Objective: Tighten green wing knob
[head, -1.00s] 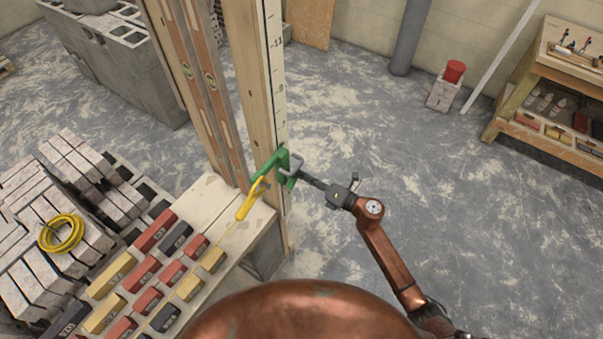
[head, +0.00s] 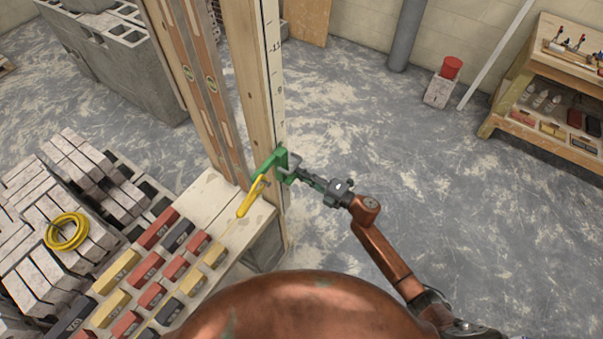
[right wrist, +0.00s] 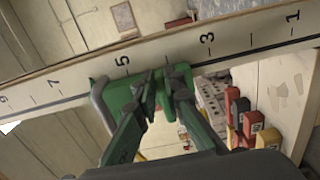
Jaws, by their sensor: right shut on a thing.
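A green clamp bracket (head: 273,160) sits on the upright wooden post with a number scale (head: 262,90). It also shows in the right wrist view (right wrist: 117,97) against the scale, with a grey bent bar along its side. My right gripper (head: 298,172) reaches the clamp from the right. In the right wrist view its two fingertips (right wrist: 163,82) are close together in front of the green bracket, shut on the wing knob. The fingers mostly hide the knob, so its angle cannot be told. My left gripper is in no view.
A yellow-handled tool (head: 250,198) is beside the clamp, above the bench edge. Coloured sample blocks (head: 158,228) fill the bench at left, with a yellow coil (head: 66,231) on stacked bricks.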

